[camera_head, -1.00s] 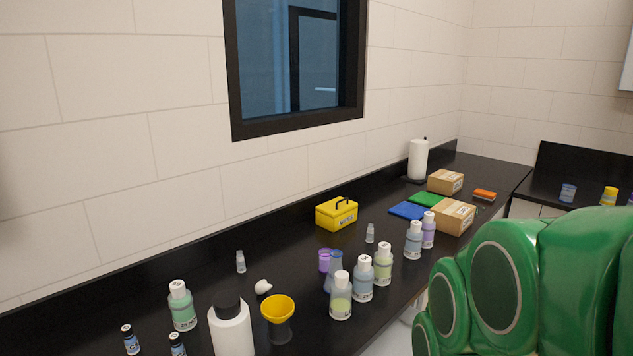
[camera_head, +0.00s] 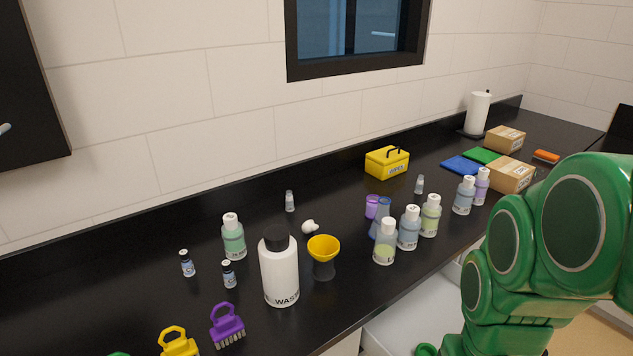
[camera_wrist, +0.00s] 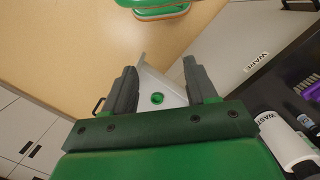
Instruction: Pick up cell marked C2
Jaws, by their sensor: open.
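A small dark-capped vial (camera_wrist: 306,121) shows at that view's right edge. The gripper itself is not visible in the head view.
A white waste bottle (camera_head: 280,270), a yellow funnel (camera_head: 323,248), a green-liquid bottle (camera_head: 233,238) and a purple brush (camera_head: 228,325) stand near the vials. A yellow brush (camera_head: 178,344) is at the front. Several bottles stand to the right. A white labelled surface (camera_wrist: 240,50) lies below the counter.

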